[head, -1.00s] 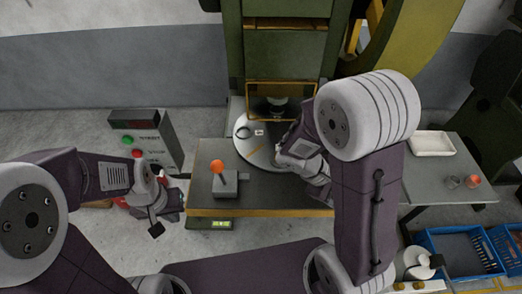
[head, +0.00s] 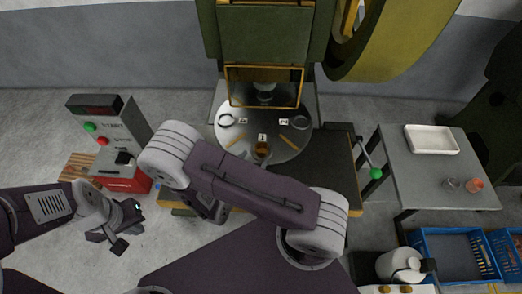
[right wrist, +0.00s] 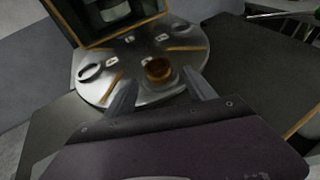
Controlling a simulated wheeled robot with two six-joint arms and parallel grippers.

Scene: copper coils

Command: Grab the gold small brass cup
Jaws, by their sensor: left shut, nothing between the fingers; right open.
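The small gold brass cup (head: 262,149) stands upright on the round grey disc (head: 232,137), at its near side. In the right wrist view the cup (right wrist: 158,70) is ahead of my right gripper (right wrist: 158,82), roughly in line with the gap between its open fingers. No contact shows. My left gripper (head: 122,226) is shut and empty, low on the left, away from the disc.
The green press with a yellow-framed opening (head: 265,75) rises behind the disc. Rings (head: 226,121) and small labels lie on the disc. A control box (head: 105,135) stands left. A green-knobbed lever (head: 375,173) and a side table (head: 425,175) with a white tray (head: 431,140) are right.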

